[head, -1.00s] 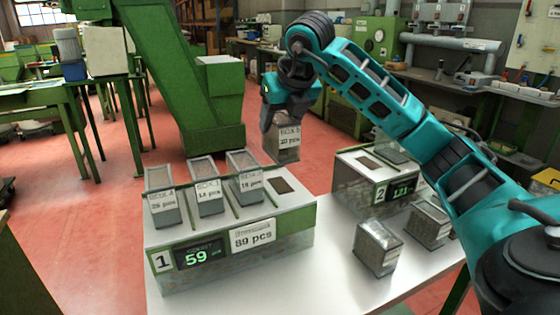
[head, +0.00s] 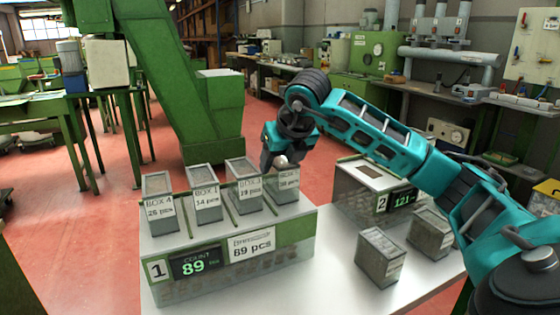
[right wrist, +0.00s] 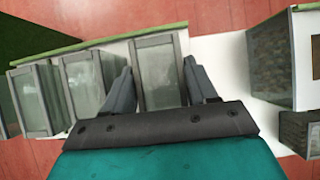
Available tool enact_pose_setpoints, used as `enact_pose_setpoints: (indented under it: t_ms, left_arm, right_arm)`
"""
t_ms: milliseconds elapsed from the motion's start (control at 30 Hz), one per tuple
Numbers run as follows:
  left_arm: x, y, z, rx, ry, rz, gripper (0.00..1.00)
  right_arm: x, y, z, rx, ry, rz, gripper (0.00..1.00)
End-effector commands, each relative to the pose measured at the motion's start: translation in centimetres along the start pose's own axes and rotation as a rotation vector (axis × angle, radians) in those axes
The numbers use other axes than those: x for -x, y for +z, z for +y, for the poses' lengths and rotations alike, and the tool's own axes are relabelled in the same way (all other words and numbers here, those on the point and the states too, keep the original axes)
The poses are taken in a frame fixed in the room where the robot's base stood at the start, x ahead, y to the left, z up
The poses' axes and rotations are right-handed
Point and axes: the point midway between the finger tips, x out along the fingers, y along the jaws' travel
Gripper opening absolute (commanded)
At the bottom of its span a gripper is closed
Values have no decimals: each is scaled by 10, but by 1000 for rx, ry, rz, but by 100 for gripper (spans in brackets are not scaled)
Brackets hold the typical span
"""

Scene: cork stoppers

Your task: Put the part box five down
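The part box five (head: 287,184) is a small grey clear-topped box with a white label. It stands upright in the rightmost place on top of counter 1 (head: 222,286), beside the other boxes. My right gripper (head: 281,161) is over its top end. In the right wrist view its two fingers (right wrist: 160,85) lie close along both sides of box five (right wrist: 158,72) and look shut on it; the contact itself is hard to see. My left gripper is not in view.
Box 4 (head: 159,206), box 1 (head: 206,201) and another box (head: 248,191) stand in a row left of box five. Counter 2 (head: 350,190), reading 121, is to the right. Two grey boxes (head: 381,259) (head: 431,236) stand on the white table (head: 330,275).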

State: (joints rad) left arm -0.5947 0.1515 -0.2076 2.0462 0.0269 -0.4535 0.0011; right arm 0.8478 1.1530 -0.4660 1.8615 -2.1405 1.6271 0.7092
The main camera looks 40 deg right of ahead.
Motion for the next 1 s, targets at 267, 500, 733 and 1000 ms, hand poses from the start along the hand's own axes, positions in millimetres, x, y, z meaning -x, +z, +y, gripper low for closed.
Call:
enact_pose_setpoints:
  t_ms: [267,500,733,1000]
  left_arm:
    - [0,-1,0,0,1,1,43]
    - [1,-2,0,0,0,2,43]
    - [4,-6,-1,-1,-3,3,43]
    - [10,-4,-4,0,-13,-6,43]
  right_arm:
    - [0,0,0,0,-1,2,83]
    - [1,0,0,0,0,2,83]
    - [28,3,0,0,-1,-2,83]
    - [88,4,0,0,1,-3,83]
